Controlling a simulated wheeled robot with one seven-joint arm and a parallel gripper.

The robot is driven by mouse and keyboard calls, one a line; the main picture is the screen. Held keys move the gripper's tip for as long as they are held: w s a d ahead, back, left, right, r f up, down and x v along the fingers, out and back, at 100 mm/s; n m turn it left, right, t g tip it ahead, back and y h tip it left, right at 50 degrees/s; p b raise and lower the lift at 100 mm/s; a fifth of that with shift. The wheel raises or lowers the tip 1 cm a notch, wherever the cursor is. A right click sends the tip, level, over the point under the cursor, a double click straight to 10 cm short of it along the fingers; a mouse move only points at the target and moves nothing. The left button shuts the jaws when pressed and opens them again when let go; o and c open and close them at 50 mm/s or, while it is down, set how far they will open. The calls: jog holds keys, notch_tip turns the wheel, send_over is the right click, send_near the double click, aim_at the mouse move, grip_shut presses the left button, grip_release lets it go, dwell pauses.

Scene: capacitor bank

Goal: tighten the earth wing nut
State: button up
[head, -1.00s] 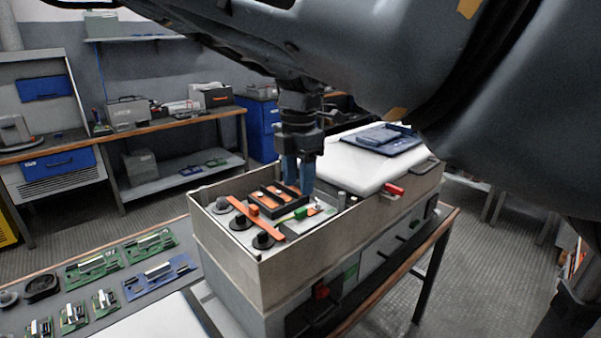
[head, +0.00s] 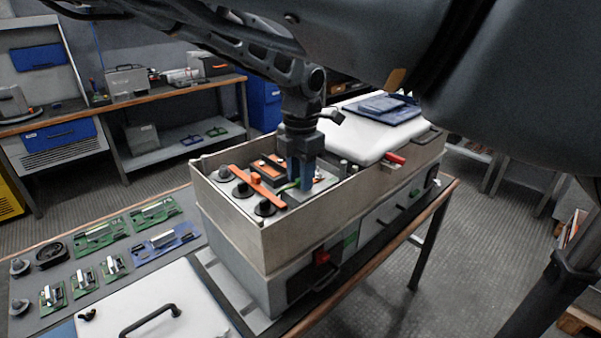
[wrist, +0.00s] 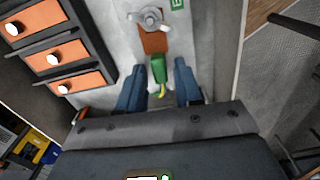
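The earth wing nut (wrist: 150,18) is grey and sits on a copper-coloured strip (wrist: 153,42), at the top of the wrist view, beside a green label (wrist: 177,4). A green sleeve (wrist: 158,70) with a yellow-green wire end lies below it. My gripper (wrist: 158,88) is open, its blue fingers apart on either side of the sleeve's lower end, with gaps visible. The wing nut is ahead of the fingertips, not between them. In the head view my gripper (head: 299,180) points down inside the grey box (head: 262,240); the wing nut cannot be made out there.
Black holders with orange blocks (wrist: 55,55) stand left of the fingers. The box wall (wrist: 228,60) rises close on the right. An orange bar (head: 258,187) crosses black round terminals at the box's near end. A white cover (head: 365,140) lies over the far end.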

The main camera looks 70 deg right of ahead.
grip_shut()
jog(key=shift+s+d+b, duration=0.3)
jog(key=shift+s+b, duration=0.05)
jog(key=shift+b, duration=0.1)
dwell(0.6)
jog(key=shift+o, duration=1.2)
grip_release()
jog(key=shift+r+b, duration=0.45)
jog(key=shift+r, duration=3.45)
